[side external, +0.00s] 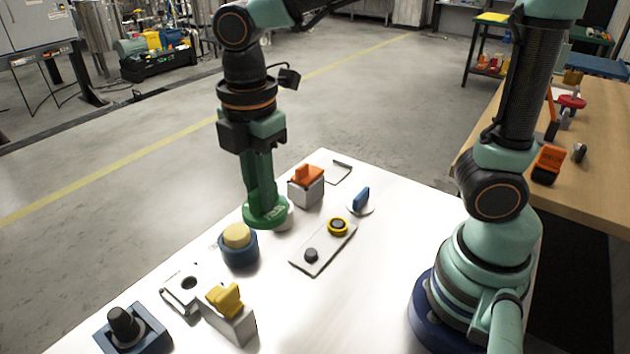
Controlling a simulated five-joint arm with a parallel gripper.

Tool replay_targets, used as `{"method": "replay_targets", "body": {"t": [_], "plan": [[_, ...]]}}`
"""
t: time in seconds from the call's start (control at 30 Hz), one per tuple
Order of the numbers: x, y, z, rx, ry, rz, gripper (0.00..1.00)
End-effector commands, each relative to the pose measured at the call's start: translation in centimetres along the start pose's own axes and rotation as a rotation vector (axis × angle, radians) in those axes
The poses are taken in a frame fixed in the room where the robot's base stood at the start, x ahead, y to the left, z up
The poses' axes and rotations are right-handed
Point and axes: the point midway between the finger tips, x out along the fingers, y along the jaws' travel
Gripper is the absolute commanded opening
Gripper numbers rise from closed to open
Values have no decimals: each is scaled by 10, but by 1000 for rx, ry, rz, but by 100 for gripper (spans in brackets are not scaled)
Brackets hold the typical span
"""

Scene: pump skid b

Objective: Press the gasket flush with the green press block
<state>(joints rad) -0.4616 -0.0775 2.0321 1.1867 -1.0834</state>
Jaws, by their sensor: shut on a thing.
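My gripper (256,158) points straight down and is shut on the green press block (265,211), which has a wide round foot and a narrower upper part. The block is upright over a whitish round part (283,220) on the white table, and its foot covers most of that part. I cannot tell whether they touch. No gasket shows clearly under the block; anything there is hidden. A yellow ring with a dark rim (338,226) sits on a grey plate to the right; I cannot tell if it is the gasket.
A blue cup with a cream top (238,237) stands close in front of the block. An orange-topped grey block (306,184) stands behind right. A blue upright piece (361,198), a yellow-topped block (228,313) and a black knob on a blue base (125,325) stand around.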

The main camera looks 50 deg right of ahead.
Motion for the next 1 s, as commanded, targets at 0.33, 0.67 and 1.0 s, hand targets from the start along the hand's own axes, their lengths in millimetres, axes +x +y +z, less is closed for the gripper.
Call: {"method": "replay_targets", "body": {"t": [0.33,0.67,1.0], "plan": [[40,84,74,432,-2,-5,0],[74,126,144,732,-1,-2,0],[95,129,152,762,-1,-2,0]]}}
